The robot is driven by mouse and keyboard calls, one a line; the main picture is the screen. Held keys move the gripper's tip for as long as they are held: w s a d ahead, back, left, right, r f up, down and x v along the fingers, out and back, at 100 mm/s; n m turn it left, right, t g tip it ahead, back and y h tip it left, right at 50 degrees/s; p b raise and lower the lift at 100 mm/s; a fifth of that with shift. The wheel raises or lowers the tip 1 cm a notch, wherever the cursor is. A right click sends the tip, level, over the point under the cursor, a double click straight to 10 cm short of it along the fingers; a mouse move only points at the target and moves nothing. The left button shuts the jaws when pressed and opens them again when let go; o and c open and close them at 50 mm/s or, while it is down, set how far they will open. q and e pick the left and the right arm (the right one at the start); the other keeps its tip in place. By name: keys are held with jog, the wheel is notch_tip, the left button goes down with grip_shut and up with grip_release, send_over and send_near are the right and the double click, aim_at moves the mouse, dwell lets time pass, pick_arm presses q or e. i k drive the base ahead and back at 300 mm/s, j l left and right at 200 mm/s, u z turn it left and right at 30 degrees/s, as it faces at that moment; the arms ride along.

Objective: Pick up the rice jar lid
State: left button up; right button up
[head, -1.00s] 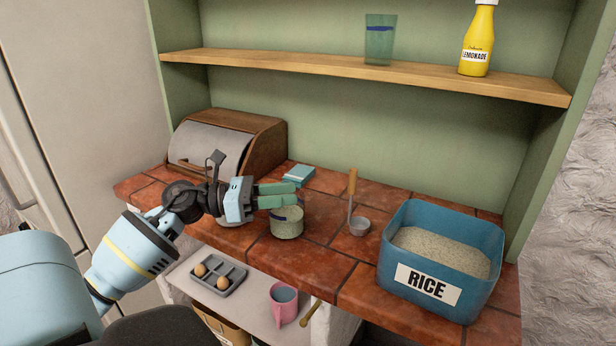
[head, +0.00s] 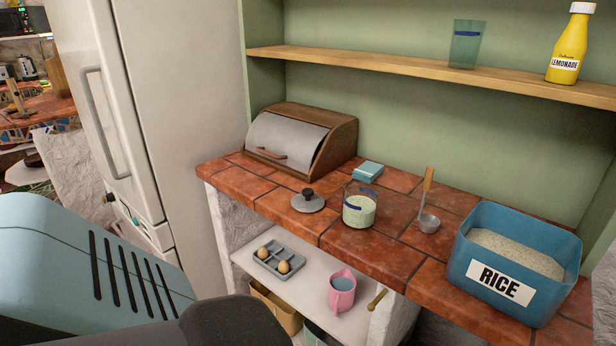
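The rice jar lid (head: 308,201) is a grey disc with a dark knob. It lies on the red tiled counter, left of a clear glass jar. The jar (head: 359,207) stands open and upright with pale rice inside and a blue band near its top. The lid and jar are apart. A large light-blue part of my arm or body fills the lower left, but neither gripper shows in the head view.
A wooden bread box (head: 302,142) stands behind the lid. A small blue box (head: 367,171), a ladle (head: 428,205) and a blue rice bin (head: 514,291) are to the right. The counter's front edge is clear.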

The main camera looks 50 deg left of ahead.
aim_at(307, 201)
jog(key=i, duration=0.5)
jog(key=u, duration=1.9)
